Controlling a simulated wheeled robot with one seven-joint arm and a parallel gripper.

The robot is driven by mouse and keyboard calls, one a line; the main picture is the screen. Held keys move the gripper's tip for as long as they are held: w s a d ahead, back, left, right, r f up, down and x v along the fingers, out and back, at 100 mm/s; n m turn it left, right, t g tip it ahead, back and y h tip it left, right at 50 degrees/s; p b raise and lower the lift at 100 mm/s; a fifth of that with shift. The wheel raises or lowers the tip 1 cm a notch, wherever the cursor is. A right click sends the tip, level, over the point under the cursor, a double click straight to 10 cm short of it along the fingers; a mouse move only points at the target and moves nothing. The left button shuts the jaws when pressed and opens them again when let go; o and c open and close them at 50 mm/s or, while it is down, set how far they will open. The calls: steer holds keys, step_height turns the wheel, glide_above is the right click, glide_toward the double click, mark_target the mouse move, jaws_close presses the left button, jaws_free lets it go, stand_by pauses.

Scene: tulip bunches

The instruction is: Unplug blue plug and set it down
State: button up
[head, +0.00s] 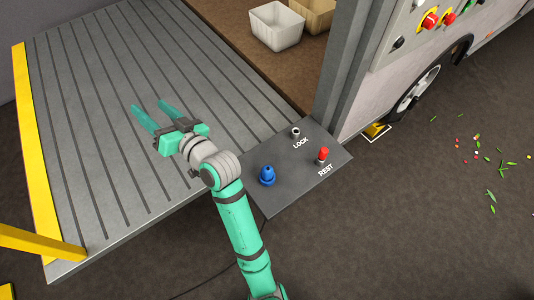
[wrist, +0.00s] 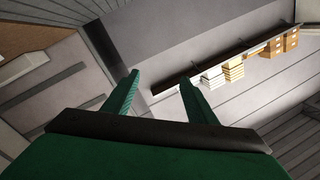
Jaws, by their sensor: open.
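The blue plug (head: 267,176) stands upright on the dark grey panel (head: 290,198), near its left side. A red plug (head: 323,154) is by the word REST on the same panel. A bare grey socket or post (head: 295,132) is by the word LOCK. My gripper (head: 155,111) is open and empty over the ribbed ramp, up and left of the blue plug and well apart from it. In the wrist view my gripper (wrist: 158,82) shows two green fingers spread apart with nothing between them. The blue plug is not in the wrist view.
The ribbed grey platform (head: 75,120) has a yellow edge and a yellow rail (head: 40,243). White and tan bins (head: 276,27) sit on a brown floor behind a grey post (head: 352,65). A vehicle side with red knobs (head: 429,20) is at right. Petals and leaves lie on the ground.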

steer(key=n+g, duration=0.2)
steer(key=n+g+h, duration=0.5)
steer(key=g+h, duration=0.5)
steer(key=h, duration=0.4)
glide_above(267, 168)
step_height(267, 168, down, 15)
steer(key=shift+f, duration=0.2)
step_height(267, 168, down, 11)
steer(key=shift+r, duration=0.15)
steer(key=c, duration=1.3)
steer(key=shift+o, duration=0.2)
